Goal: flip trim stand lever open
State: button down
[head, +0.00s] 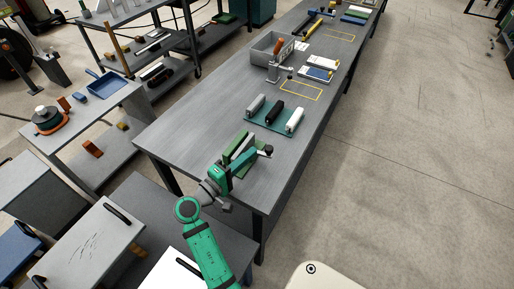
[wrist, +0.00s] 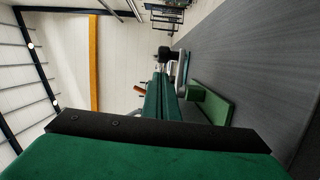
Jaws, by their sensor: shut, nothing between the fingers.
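The trim stand has a green base (head: 236,143) on the near part of the grey workbench; its base also shows in the wrist view (wrist: 216,108). My fingers hide part of the stand.
A teal tray (head: 259,126) with grey, black and white cylinders lies behind the stand. The floor to the right (head: 400,150) is clear.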

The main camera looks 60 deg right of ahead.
jog(key=shift+w+a, duration=0.2)
jog(key=shift+a, duration=1.1)
jog(key=shift+w+a, duration=0.15)
jog(key=shift+a, duration=1.15)
jog(key=shift+w+f, duration=0.1)
